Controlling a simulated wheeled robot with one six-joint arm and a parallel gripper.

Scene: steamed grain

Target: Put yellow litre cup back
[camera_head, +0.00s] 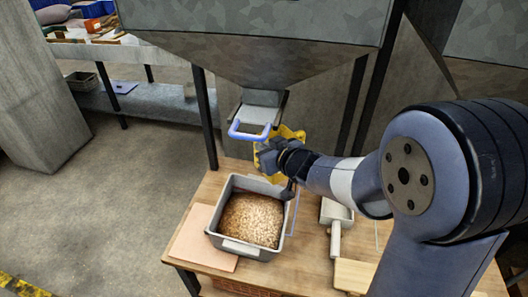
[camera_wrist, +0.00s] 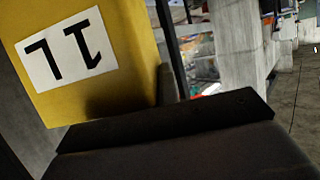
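The yellow litre cup (camera_head: 293,133) shows in the head view, partly hidden behind my gripper (camera_head: 270,157), just below the hopper's chute. It appears tilted and held above the table. In the wrist view, the yellow cup (camera_wrist: 133,40) fills the upper left, with a white "1L" label upside down in the picture. A dark gripper part crosses the bottom of that view, against or very near the cup. My gripper appears shut on the cup, though the contact itself is hidden. The cup's inside cannot be seen.
A grey bin (camera_head: 222,207) of brown grain stands on the wooden table under my gripper. A pinkish board (camera_head: 193,242) lies left of it. A grey scoop (camera_head: 335,213) lies to the right. The chute's blue handle (camera_head: 248,134) juts out close to the cup.

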